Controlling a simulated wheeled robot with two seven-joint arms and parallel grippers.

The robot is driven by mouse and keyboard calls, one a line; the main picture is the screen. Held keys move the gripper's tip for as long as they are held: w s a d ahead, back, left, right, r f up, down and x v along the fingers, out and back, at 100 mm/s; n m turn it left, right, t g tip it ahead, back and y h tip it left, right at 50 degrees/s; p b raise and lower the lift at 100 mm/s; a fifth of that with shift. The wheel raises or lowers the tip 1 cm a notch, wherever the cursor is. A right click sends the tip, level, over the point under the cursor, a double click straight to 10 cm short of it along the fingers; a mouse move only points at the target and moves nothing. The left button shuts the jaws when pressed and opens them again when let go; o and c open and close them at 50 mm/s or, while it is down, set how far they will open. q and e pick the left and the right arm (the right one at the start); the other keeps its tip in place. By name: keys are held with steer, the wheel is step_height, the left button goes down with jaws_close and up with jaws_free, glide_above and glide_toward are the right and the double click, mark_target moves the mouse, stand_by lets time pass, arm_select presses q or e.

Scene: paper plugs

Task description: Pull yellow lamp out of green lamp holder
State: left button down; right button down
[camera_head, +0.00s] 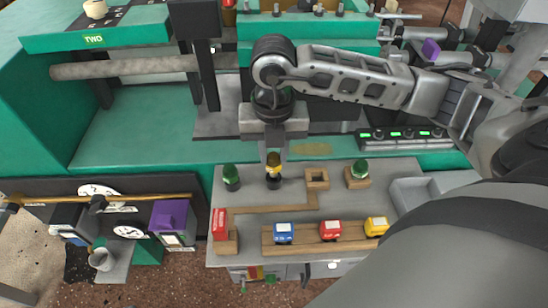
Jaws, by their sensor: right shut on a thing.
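My right gripper (273,151) reaches down from above and is shut on the yellow lamp (273,160). The lamp is small and partly hidden by the fingers. Directly under it is a small dark base (274,183) on the grey worktop; I cannot tell whether the lamp is seated in it or just above it. A green lamp (231,172) on a dark base stands to its left. Another green lamp (361,167) sits on a wooden block to the right. My left gripper is not in view.
An empty square wooden holder (317,179) is right of the gripper. Blue (283,232), red (330,230) and yellow (376,226) blocks stand on a wooden strip in front. A red box (220,222) is at left. A grey tray (411,199) is at right.

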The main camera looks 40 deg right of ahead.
mark_target(274, 155)
steer(key=shift+r, duration=0.45)
steer(key=shift+r+p, duration=1.1)
steer(key=shift+r, duration=0.3)
